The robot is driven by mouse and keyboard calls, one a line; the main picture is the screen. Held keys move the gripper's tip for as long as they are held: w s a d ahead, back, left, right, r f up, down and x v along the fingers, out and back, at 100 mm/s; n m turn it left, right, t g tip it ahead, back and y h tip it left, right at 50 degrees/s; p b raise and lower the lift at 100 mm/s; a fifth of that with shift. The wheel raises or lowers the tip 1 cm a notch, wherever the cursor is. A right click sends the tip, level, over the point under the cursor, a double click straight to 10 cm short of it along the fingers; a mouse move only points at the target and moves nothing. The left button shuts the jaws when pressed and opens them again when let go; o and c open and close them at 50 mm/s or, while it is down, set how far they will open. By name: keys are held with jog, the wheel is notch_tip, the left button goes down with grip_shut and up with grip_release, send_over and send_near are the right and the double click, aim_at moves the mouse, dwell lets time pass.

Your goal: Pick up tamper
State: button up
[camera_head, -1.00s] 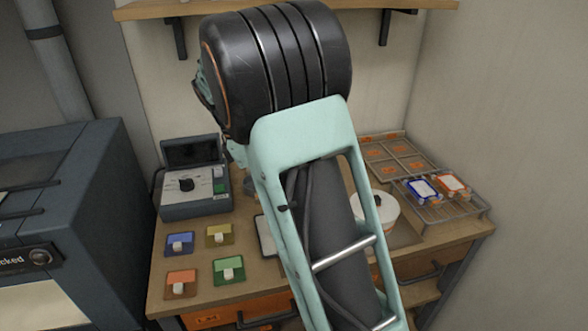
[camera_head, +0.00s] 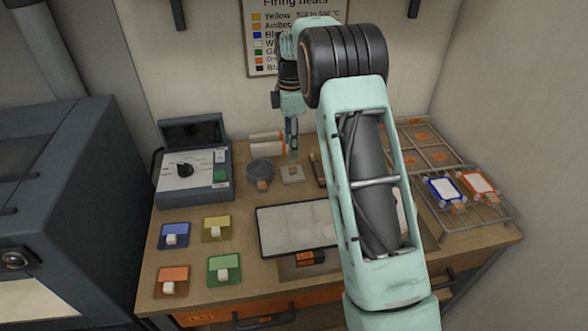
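My gripper (camera_head: 292,152) points down at the back of the workbench, in front of the wall. Directly below its fingers is a small pale square piece (camera_head: 292,175), which may be the base of the tamper; I cannot tell for sure. The fingers are small and narrow in this view. I cannot tell whether they are open, shut or touching the piece. A grey round dish (camera_head: 260,173) stands just left of it, with a small tan tag in front.
A control box (camera_head: 193,175) stands at left, with pale rolls (camera_head: 266,141) behind the dish. A light panel (camera_head: 297,228) lies in front. Several coloured tiles (camera_head: 224,268) lie front left. A wire rack (camera_head: 465,205) with framed pieces stands right. My arm hides the bench's middle right.

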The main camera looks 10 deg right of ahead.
aim_at(293, 166)
jog(key=shift+w+d+f+p, duration=0.1)
jog(key=shift+f+p, duration=0.25)
jog(key=shift+f, duration=1.35)
jog(key=shift+w+d+f+p, duration=0.1)
jog(key=shift+f+p, duration=0.25)
jog(key=shift+f, duration=1.3)
grip_shut()
